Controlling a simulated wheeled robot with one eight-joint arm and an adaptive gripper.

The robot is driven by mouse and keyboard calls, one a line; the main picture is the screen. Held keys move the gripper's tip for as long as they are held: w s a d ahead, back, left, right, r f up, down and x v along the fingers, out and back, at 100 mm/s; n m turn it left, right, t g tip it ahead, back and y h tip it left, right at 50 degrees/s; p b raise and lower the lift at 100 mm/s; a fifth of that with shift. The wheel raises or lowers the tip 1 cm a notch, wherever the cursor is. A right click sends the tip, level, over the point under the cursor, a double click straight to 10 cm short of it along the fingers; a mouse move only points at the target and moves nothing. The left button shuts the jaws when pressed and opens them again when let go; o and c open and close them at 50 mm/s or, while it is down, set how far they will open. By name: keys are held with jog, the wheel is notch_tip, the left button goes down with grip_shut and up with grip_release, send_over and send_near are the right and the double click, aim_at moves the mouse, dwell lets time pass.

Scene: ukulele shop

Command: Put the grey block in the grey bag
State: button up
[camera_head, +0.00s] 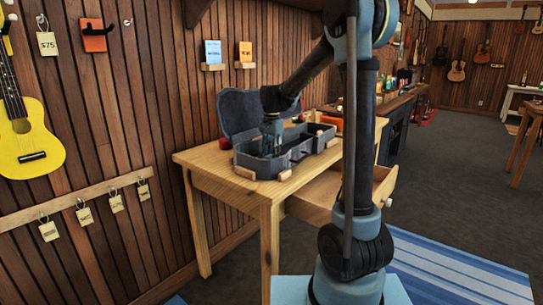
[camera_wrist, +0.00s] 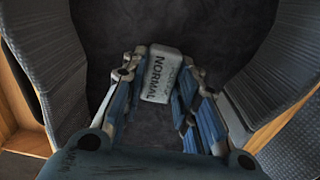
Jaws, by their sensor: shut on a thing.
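The grey block (camera_wrist: 158,76) is light grey, with "NORMAL" printed on its upper face. It sits between the fingertips of my gripper (camera_wrist: 158,84), which is shut on it. The grey bag (camera_head: 309,155) is an open, hard-looking instrument case on the wooden table, with its raised lid (camera_head: 243,110) against the wall side. In the head view my gripper (camera_head: 268,151) points down into the case. In the wrist view the case's padded grey walls (camera_wrist: 270,75) rise on both sides, with its dark floor below. I cannot tell whether the block touches the floor.
The wooden table (camera_head: 205,157) has an open drawer (camera_head: 318,193) at its right front. Small wooden blocks (camera_head: 245,173) sit against the case's front edge. Red round items (camera_head: 224,143) lie near the case. A yellow ukulele (camera_head: 25,135) hangs on the left wall.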

jog(key=o, duration=1)
notch_tip(320, 180, up, 12)
jog(key=s+d, duration=0.2)
jog(key=s, duration=0.1)
jog(key=s+d+f+n, duration=0.1)
jog(key=s+d, duration=0.2)
jog(key=s+d+n, duration=0.1)
jog(key=s+d, duration=0.2)
jog(key=shift+s+d+f+t, duration=0.2)
jog(key=shift+s+t, duration=0.1)
jog(key=shift+s, duration=0.05)
jog(key=s+d+f+n, duration=0.2)
jog(key=s+d+f, duration=0.2)
jog(key=s+f, duration=0.2)
jog(key=s+d+f+n+t, duration=0.1)
jog(key=s+d+f, duration=0.3)
jog(key=s, duration=0.6)
jog(key=s+d+f+n, duration=0.2)
jog(key=s+d+f, duration=0.1)
jog(key=s+f, duration=0.6)
jog(key=shift+d+n+t, duration=0.3)
jog(key=shift+d+n, duration=0.1)
